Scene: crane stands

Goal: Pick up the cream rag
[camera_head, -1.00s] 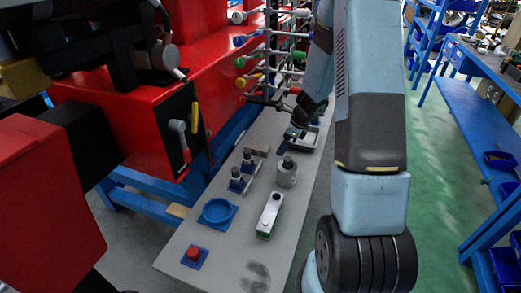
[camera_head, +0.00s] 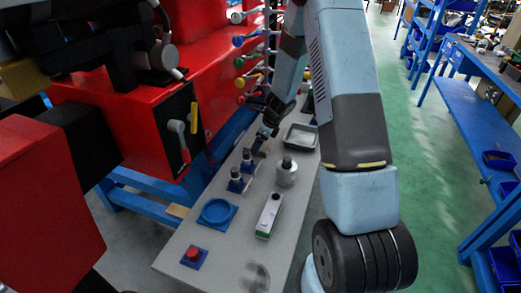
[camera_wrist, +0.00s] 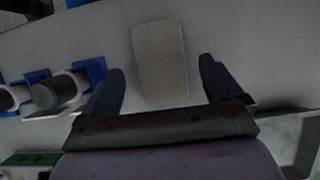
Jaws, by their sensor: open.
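The cream rag (camera_wrist: 160,62) shows in the wrist view as a beige, flat-looking rectangle on the pale bench top. My gripper (camera_wrist: 161,80) is open, with one dark finger to the left of the rag and one to the right. The rag's near end lies between the fingers, and neither finger appears to touch it. I cannot tell the gripper's height above the bench. In the head view my gripper (camera_head: 259,141) is over the far left part of the bench, and the rag is mostly hidden there.
Two blue stands with dark-topped pieces (camera_head: 236,181) are close by; they show left in the wrist view (camera_wrist: 58,92). A metal cylinder (camera_head: 286,174), a grey tray (camera_head: 300,138), a white-green box (camera_head: 268,214), a blue dish (camera_head: 217,211) and a red button (camera_head: 193,254) share the bench.

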